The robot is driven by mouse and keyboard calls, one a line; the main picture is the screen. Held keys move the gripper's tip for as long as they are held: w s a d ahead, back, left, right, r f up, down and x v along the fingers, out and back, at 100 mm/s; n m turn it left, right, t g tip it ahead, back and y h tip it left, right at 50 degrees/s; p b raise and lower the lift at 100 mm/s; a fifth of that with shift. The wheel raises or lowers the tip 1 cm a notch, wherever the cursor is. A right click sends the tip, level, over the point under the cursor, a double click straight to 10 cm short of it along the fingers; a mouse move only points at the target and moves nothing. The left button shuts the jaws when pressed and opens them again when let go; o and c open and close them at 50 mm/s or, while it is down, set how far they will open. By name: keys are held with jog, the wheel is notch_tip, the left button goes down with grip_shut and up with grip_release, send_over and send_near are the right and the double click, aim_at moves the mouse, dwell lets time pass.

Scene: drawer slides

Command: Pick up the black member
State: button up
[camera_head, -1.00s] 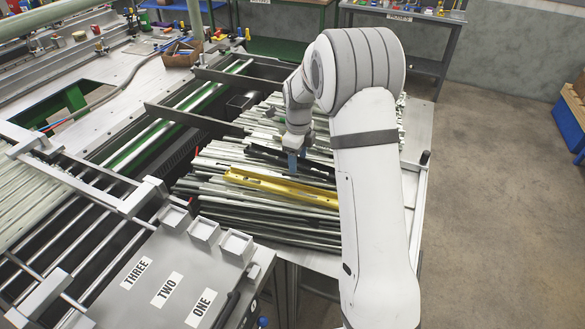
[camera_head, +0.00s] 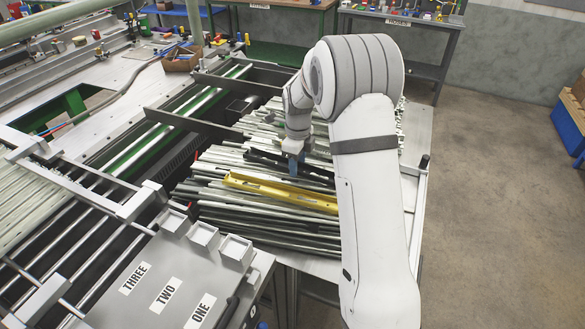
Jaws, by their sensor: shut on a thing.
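A pile of long metal slide members lies on the table right of the machine. The black member (camera_head: 268,158) lies across the pile, just behind a yellow member (camera_head: 275,188). My gripper (camera_head: 293,168) points down at the black member, its bluish fingertips at the member's middle. It is shut on the black member, though the fingertips are small and partly hidden. The member's right part runs behind my arm. It still looks level with the pile around it.
The grey members (camera_head: 270,225) crowd close on both sides. Dark machine bars (camera_head: 190,118) stand at the left of the pile. A grey panel (camera_head: 165,270) labelled ONE, TWO, THREE is at the front left. Open floor (camera_head: 490,200) is at the right.

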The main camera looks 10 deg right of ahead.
jog(key=shift+c, duration=1.2)
jog(key=shift+r, duration=0.2)
jog(key=shift+r+p, duration=0.5)
jog(key=shift+r, duration=0.15)
notch_tip(320, 180, up, 8)
jog(key=p, duration=0.4)
jog(key=shift+f, duration=0.25)
